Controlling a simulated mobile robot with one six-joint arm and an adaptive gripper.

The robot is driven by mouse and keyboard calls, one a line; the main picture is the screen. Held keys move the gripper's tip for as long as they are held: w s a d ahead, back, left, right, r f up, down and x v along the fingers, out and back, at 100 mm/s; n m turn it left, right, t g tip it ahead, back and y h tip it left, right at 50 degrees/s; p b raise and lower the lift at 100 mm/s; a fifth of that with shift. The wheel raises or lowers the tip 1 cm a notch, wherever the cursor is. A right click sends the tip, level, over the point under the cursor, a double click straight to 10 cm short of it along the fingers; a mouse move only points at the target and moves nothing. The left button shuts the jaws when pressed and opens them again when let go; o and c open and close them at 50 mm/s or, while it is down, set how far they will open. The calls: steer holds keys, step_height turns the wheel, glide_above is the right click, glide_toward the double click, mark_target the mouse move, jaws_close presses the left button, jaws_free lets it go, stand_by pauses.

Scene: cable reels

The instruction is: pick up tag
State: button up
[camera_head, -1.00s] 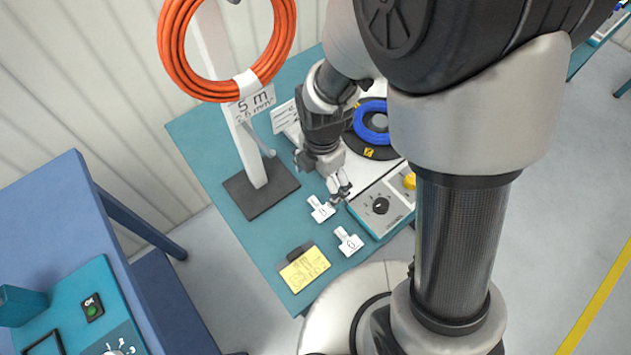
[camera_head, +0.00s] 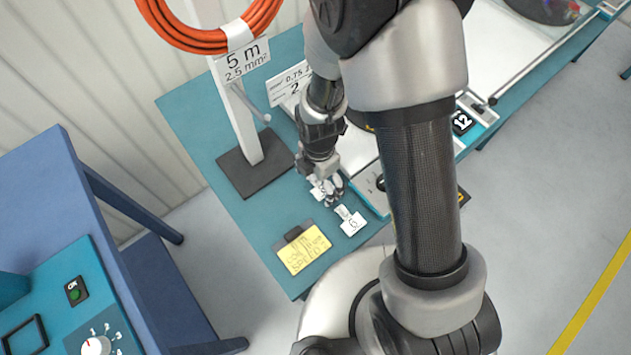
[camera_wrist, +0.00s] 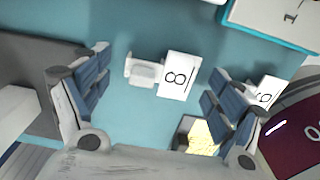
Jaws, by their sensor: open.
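Two small white tags lie on the teal table. The nearer tag to my gripper, marked 8 in the wrist view (camera_wrist: 173,89), has a pale clip-like end on its left; it is partly hidden behind my gripper in the head view (camera_head: 317,184). The other tag, marked 6 (camera_head: 351,224), lies a little nearer the front and shows partly behind the right finger in the wrist view (camera_wrist: 264,91). My gripper (camera_head: 334,192) is open and empty, low over the table. In the wrist view its fingers (camera_wrist: 157,76) stand on either side of the tag marked 8, not touching it.
A yellow note on a dark holder (camera_head: 303,252) lies near the table's front edge. A stand with a dark base (camera_head: 252,165) holds an orange cable coil (camera_head: 212,38). A teal-edged device (camera_wrist: 270,30) borders the tags. Bare table (camera_head: 228,205) lies left of them.

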mark_target(318, 184)
steer(key=shift+f, duration=0.1)
steer(key=shift+c, duration=0.2)
steer(key=c, duration=0.8)
steer(key=shift+c, duration=0.2)
step_height(318, 184, up, 20)
steer(key=p, duration=0.7)
